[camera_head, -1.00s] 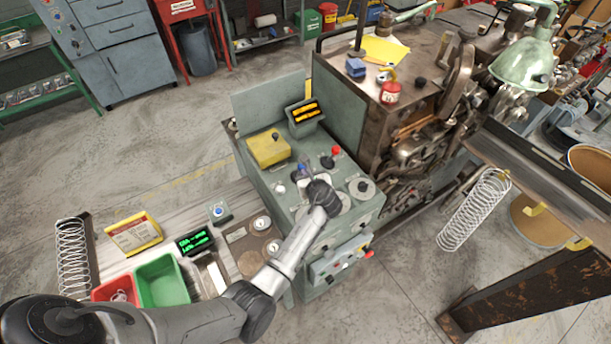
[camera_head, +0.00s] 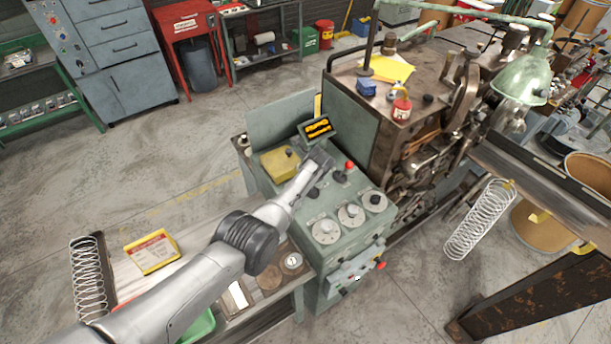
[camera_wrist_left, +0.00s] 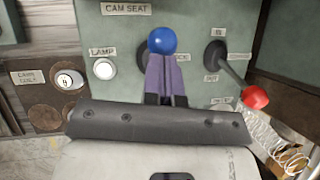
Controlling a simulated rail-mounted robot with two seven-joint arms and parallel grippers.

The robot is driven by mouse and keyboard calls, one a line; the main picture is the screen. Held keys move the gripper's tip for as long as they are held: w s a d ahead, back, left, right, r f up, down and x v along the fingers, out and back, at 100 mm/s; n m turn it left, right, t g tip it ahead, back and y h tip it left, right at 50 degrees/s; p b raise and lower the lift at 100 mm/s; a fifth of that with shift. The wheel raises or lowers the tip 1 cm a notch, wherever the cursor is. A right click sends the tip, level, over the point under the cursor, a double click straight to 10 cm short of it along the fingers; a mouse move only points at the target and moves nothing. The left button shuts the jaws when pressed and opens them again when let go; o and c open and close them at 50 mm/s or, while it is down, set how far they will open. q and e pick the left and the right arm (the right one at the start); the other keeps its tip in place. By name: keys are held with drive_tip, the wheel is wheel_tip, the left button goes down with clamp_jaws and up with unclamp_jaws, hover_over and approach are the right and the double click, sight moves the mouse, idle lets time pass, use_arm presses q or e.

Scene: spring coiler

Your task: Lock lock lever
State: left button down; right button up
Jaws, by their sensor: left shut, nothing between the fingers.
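In the left wrist view a lever with a blue ball knob (camera_wrist_left: 162,40) stands on the green control panel (camera_wrist_left: 118,32). Part of a label ending in "OCK" shows beside it. My left gripper (camera_wrist_left: 162,72) is shut and empty, with its purple-grey fingers pointing at the blue knob and overlapping its lower side. I cannot tell whether they touch. A second lever with a red knob (camera_wrist_left: 255,97) leans down to the right. In the head view my left gripper (camera_head: 319,162) is over the panel and hides the blue knob. The red knob (camera_head: 349,165) shows to its right.
A yellow box (camera_head: 279,164) and a small orange display (camera_head: 318,128) stand behind on the console. Several round dials (camera_head: 350,214) are at its front. The large machine (camera_head: 400,145) rises at the right. A white lamp button (camera_wrist_left: 104,69) is left of the fingers.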

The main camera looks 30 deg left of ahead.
use_arm(q)
drive_tip(key=shift+w+a, duration=0.15)
drive_tip(key=shift+a, duration=0.2)
idle(0.3)
drive_tip(key=d+p+v, duration=0.1)
drive_tip(key=p+v, duration=0.8)
drive_tip(key=v, duration=0.4)
drive_tip(key=shift+s, duration=0.35)
idle(0.7)
